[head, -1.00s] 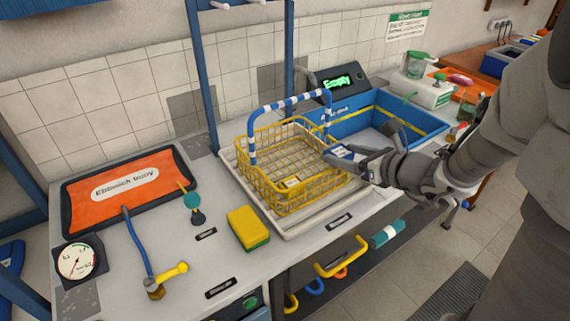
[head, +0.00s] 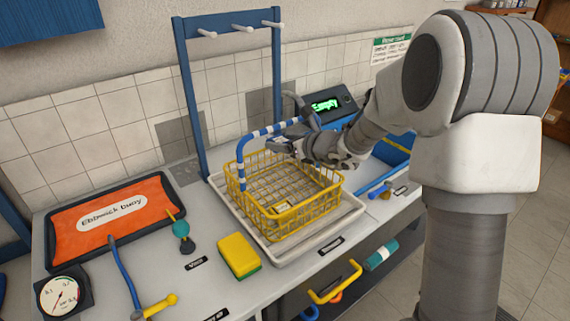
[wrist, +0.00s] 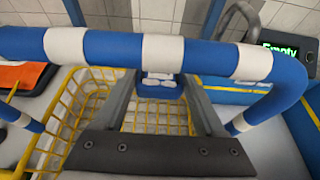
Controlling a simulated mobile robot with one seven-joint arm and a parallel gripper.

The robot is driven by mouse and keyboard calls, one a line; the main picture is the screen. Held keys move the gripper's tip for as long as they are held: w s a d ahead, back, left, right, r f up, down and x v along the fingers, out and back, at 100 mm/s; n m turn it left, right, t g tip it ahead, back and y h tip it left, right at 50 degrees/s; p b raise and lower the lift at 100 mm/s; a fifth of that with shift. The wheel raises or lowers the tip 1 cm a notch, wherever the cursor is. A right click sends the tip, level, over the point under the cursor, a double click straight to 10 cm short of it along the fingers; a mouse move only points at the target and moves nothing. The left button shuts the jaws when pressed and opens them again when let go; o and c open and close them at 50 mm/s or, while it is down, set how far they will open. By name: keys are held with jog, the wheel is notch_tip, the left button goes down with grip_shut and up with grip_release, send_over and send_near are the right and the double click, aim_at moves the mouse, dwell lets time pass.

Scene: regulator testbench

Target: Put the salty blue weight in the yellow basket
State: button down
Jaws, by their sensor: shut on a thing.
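The yellow wire basket (head: 325,200) stands on a white tray, its blue and white striped handle (head: 242,160) upright. It also shows in the wrist view (wrist: 70,125). My gripper (head: 285,146) is at the basket's back part, close to the handle. In the wrist view my gripper (wrist: 160,92) is shut on the blue weight (wrist: 160,80), which has whitish patches. The handle (wrist: 110,46) crosses the wrist view in front of the fingers. The weight is mostly hidden in the head view, where a small blue part (head: 275,147) shows. I cannot tell whether the handle touches my gripper.
A blue bin (head: 392,155) and a display reading "Empty" (head: 325,105) are behind my arm. A yellow sponge (head: 239,255) lies left of the white tray (head: 290,252). A blue rack (head: 190,90) with white pegs rises behind.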

notch_tip(320, 180, down, 7)
jog(key=shift+s+d+r+b, duration=0.1)
jog(key=shift+d+r+b, duration=0.1)
jog(key=shift+b, duration=0.45)
jog(key=shift+f+b, duration=0.6)
jog(key=shift+b, duration=0.25)
grip_release()
